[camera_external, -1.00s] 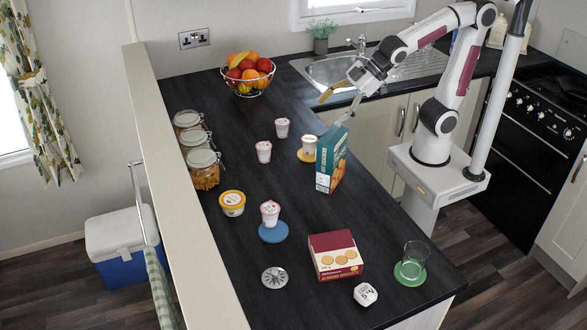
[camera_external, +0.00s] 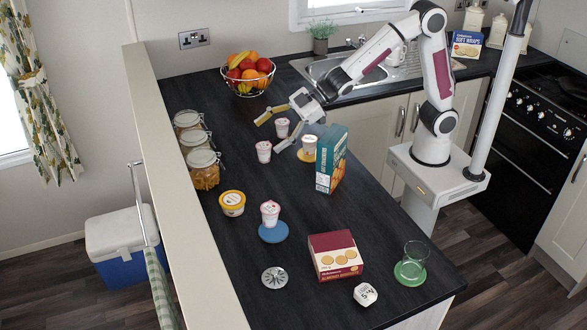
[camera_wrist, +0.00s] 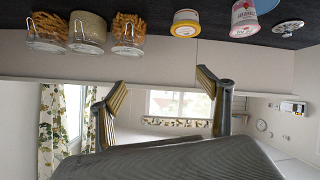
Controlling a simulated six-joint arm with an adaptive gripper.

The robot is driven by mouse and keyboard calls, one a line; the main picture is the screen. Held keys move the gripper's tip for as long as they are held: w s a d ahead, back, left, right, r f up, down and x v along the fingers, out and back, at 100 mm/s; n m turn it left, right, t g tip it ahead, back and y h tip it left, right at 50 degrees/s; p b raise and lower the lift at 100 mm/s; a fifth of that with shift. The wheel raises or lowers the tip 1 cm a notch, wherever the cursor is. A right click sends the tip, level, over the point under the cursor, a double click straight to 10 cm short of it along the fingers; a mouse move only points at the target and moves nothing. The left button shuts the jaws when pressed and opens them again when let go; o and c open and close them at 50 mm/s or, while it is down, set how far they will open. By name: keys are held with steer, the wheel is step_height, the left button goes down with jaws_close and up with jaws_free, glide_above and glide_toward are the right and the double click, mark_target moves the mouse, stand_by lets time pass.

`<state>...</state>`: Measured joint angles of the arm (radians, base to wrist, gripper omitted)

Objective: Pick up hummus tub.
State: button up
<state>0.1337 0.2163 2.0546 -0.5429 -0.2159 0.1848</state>
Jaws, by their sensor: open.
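The hummus tub (camera_external: 232,203) is a small round tub with a yellow band and a pale lid, standing on the dark worktop left of the middle in the external view. In the wrist view the tub (camera_wrist: 187,23) appears upside down near the top edge. My gripper (camera_external: 266,131) is open and empty, above the back part of the worktop, behind and to the right of the tub and well apart from it. In the wrist view its two fingers (camera_wrist: 164,82) are spread wide with nothing between them.
White pots (camera_external: 264,151) stand near my gripper. A tall teal box (camera_external: 331,160) stands right of them. Glass jars (camera_external: 204,168) line the left ledge. Another pot stands on a blue coaster (camera_external: 274,233) right of the tub. A red box (camera_external: 335,256) lies nearer the front. A fruit bowl (camera_external: 248,84) is behind.

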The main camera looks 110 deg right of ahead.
steer(key=w+a+f+y, duration=0.2)
steer(key=w+f, duration=0.3)
steer(key=y, duration=0.2)
glide_toward(238, 195)
steer(key=shift+t, duration=0.4)
steer(key=x, duration=0.4)
steer(key=shift+a+f, duration=0.3)
steer(key=shift+f, duration=0.05)
steer(key=shift+x, duration=1.3)
steer(key=shift+x, duration=2.6)
steer(key=shift+d, duration=0.1)
